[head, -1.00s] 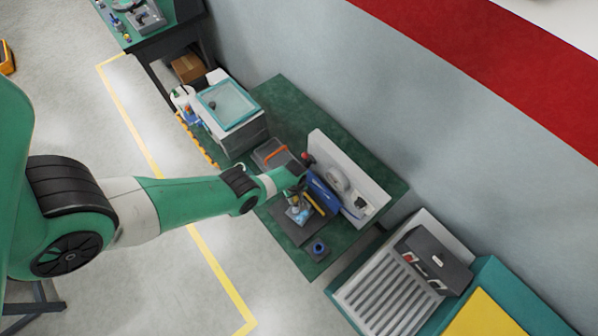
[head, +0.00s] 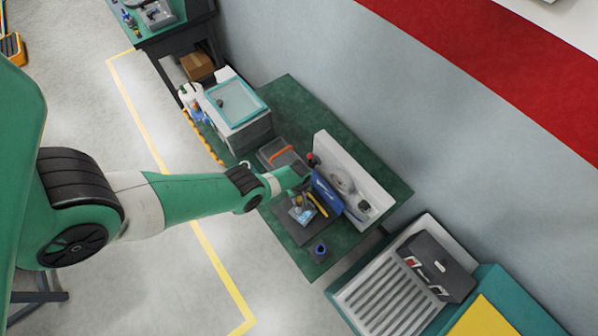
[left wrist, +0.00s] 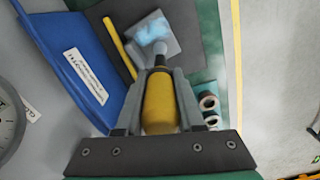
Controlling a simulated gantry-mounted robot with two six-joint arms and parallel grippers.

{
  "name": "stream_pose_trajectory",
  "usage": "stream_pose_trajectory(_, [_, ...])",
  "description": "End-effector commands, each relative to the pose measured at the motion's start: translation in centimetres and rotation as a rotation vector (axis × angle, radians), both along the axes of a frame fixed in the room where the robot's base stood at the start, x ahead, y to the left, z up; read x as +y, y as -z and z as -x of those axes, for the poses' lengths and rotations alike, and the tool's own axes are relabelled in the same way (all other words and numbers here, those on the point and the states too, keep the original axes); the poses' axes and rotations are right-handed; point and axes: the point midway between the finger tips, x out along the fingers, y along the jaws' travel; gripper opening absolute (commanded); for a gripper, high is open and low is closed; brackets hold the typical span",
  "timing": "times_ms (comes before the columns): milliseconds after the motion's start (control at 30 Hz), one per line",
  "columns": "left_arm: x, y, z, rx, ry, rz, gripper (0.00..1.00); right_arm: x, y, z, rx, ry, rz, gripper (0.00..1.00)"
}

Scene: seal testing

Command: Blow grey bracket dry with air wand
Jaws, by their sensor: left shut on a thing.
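My left gripper (left wrist: 160,103) is shut on the yellow handle of what looks like the air wand (left wrist: 160,108). The wand's grey nozzle end points toward the grey bracket (left wrist: 170,48), which lies on a dark mat and carries a pale blue patch that looks wet. The nozzle tip overlaps the bracket's near edge in this view; I cannot tell whether they touch. In the head view my left gripper (head: 300,194) is over the mat, beside the bracket (head: 304,217), and hides part of the wand. My right gripper is not in view.
A blue panel (left wrist: 80,65) with a white label stands close left of the gripper, with a yellow rod (left wrist: 119,47) beside it. A pressure gauge (left wrist: 12,125) is further left. A blue-rimmed roll (head: 320,249) is near the green table's (head: 355,235) front edge. A white-and-teal tank (head: 235,105) stands behind left.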

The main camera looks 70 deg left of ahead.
Motion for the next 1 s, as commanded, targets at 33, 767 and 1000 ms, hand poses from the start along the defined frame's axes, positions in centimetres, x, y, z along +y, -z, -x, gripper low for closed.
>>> stream_pose_trajectory(33, [0.0, 0.0, 0.0, 0.000, 0.000, 0.000, 0.00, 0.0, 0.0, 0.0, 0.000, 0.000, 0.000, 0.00])
stream_pose_trajectory(767, [-1.2, 0.0, -0.7, 0.000, 0.001, 0.000, 0.00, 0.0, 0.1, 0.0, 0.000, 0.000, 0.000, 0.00])
stream_pose_trajectory(1000, [-1.9, 0.0, -1.1, 0.000, 0.001, 0.000, 0.00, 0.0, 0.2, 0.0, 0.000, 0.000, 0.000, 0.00])
